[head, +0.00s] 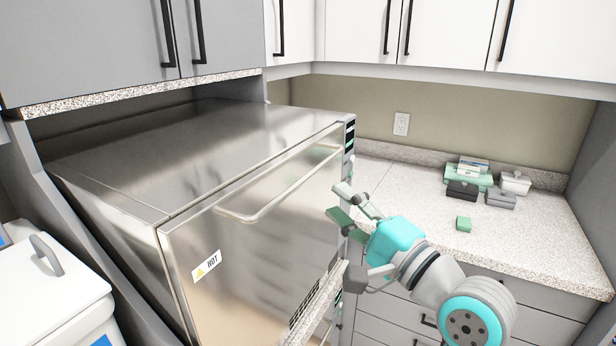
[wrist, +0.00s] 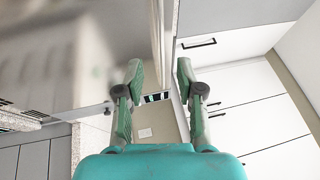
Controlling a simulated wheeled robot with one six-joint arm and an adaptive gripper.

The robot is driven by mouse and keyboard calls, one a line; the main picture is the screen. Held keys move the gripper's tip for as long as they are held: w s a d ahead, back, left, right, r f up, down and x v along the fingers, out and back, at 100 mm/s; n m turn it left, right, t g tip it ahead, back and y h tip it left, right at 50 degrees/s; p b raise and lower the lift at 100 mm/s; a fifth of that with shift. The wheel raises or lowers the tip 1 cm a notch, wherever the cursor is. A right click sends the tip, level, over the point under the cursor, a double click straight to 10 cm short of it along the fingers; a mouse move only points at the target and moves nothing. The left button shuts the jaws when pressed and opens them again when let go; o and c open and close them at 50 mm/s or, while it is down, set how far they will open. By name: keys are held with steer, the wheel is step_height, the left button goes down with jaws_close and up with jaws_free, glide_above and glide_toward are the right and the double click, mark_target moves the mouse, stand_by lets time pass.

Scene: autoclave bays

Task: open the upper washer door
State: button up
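The two green fingers are apart with nothing seen held. In the wrist view my gripper (wrist: 160,75) also shows open, and a blurred steel surface fills the left side.
A narrow control panel (head: 349,140) is at the washer's right edge. The speckled counter (head: 400,190) holds a green block (head: 463,223) and several small boxes. Drawers are below it. A white lidded bin (head: 50,300) stands at the lower left, and cabinets hang above.

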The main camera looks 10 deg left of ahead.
mark_target(309, 174)
steer(key=x, duration=0.9)
steer(key=shift+w+a, duration=0.1)
jaws_close()
